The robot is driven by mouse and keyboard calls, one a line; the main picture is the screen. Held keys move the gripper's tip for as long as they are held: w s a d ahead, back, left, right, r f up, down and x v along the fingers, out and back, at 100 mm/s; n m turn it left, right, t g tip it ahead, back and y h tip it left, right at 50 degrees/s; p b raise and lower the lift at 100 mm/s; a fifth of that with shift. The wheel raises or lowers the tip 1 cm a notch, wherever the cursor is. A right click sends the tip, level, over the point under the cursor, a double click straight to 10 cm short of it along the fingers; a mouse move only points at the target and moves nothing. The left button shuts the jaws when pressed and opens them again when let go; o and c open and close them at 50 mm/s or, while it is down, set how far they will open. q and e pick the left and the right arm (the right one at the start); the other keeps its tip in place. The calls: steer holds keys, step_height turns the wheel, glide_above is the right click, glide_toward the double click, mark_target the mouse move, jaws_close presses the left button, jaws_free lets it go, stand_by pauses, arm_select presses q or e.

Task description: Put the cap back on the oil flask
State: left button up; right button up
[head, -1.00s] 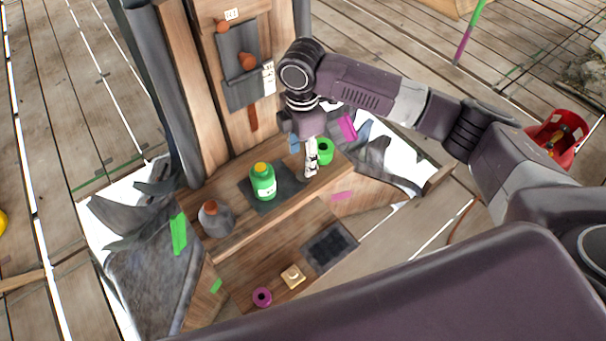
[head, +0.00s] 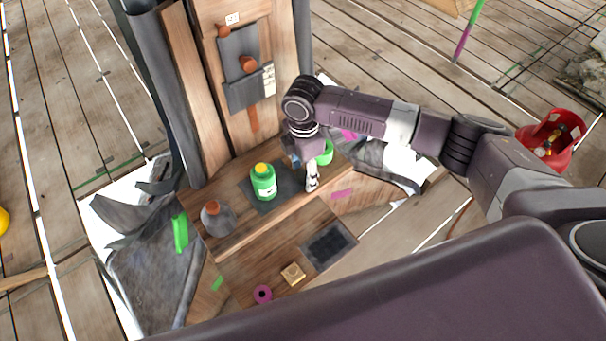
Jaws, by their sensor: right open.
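A green flask (head: 264,187) with a white label and a yellow top (head: 262,168) stands upright on a dark mat on the wooden ledge. I cannot tell whether the yellow top is a cap or an opening. A small tan square piece with a raised middle (head: 292,274) lies on the lower wooden step. My right gripper (head: 312,186) points down over the ledge, to the right of the green flask and apart from it. It is open, and nothing shows between its fingers. My left gripper is not in view.
A grey round pot with a brown top (head: 217,218) stands left of the flask. A green ring-like item (head: 326,153) is partly behind my right gripper. A purple ring (head: 262,294) and dark pad (head: 328,246) are on the lower step. A wooden post rises behind the ledge.

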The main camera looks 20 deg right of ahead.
mark_target(303, 175)
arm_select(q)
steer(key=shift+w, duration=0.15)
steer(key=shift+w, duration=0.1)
arm_select(e)
steer(key=c, duration=0.8)
steer(key=shift+r, duration=0.15)
arm_select(q)
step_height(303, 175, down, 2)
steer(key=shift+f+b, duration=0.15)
steer(key=shift+b, duration=1)
arm_select(e)
step_height(303, 175, up, 20)
steer(key=shift+f, duration=0.1)
